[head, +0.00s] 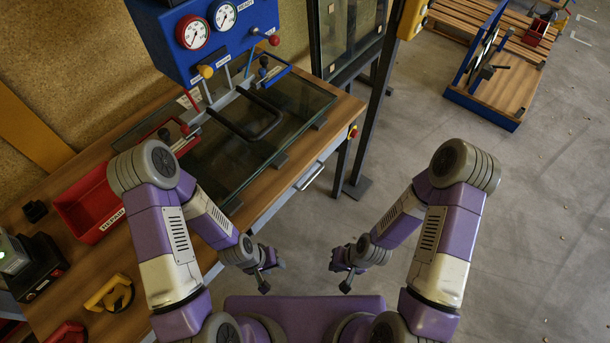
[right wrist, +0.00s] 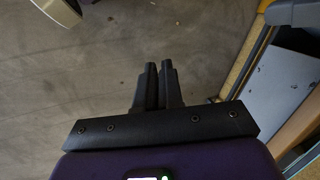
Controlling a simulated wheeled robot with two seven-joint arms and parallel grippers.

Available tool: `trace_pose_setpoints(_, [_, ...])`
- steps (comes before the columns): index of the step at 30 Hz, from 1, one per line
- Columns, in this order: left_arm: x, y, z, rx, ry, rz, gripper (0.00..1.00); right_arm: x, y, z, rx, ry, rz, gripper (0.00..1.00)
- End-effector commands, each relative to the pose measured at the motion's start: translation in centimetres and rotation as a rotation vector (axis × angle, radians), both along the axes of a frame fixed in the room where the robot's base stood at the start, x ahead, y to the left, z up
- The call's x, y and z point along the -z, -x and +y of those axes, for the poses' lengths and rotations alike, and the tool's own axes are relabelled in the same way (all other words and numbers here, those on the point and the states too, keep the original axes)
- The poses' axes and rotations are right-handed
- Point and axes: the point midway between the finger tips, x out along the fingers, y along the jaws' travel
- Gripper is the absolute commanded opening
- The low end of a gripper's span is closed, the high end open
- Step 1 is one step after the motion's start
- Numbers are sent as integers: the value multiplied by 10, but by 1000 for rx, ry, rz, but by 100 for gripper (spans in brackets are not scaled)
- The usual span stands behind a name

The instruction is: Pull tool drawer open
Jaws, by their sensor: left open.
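The bench's tool drawer (head: 296,194) is a pale grey front under the wooden top, with a bar handle (head: 311,176) on it. It looks shut against the bench. My left gripper (head: 273,275) is open and empty, in front of the bench and nearer to me than the handle. My right gripper (head: 340,276) is over the floor to the right, apart from the bench. In the right wrist view its fingers (right wrist: 159,85) are close together with nothing seen between them; whether they are shut is unclear.
A glass-topped frame with a black handle (head: 262,128) lies on the bench (head: 232,212) below a blue gauge panel (head: 195,62). A red bin (head: 88,204) stands at left. A dark post (head: 372,110) rises by the bench's right end.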

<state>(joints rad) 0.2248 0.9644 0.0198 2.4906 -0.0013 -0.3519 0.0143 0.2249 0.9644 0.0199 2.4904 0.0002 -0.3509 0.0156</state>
Motion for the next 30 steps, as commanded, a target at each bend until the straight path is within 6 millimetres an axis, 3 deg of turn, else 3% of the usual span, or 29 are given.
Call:
trace_pose_setpoints(1, [1,0,0,0,0,0,43,2,-1,0,18,0,11,15])
trace_pose_setpoints(5, [9,0,0,0,0,0,43,17,-3,-3,206,-1,125,35])
trace_pose_setpoints(10, [27,0,0,0,0,0,43,45,-16,5,765,-53,470,37])
trace_pose_setpoints(14, [41,0,0,0,0,0,43,55,-43,25,1243,-161,796,37])
trace_pose_setpoints(17, [51,0,0,0,0,0,43,54,-77,40,1581,-287,1071,37])
trace_pose_setpoints(20, [62,0,0,0,0,0,43,48,-124,48,1872,-457,1379,37])
trace_pose_setpoints(24, [74,0,0,0,0,0,43,32,-196,38,2130,-736,1819,37])
trace_pose_setpoints(26, [78,0,0,0,0,0,43,24,-222,28,2178,-850,1984,37])
trace_pose_setpoints(27, [79,0,0,0,0,0,43,20,-236,21,-2167,906,-2057,37])
trace_pose_setpoints(30, [82,0,0,0,0,0,43,12,-261,6,-1960,930,-2016,37])
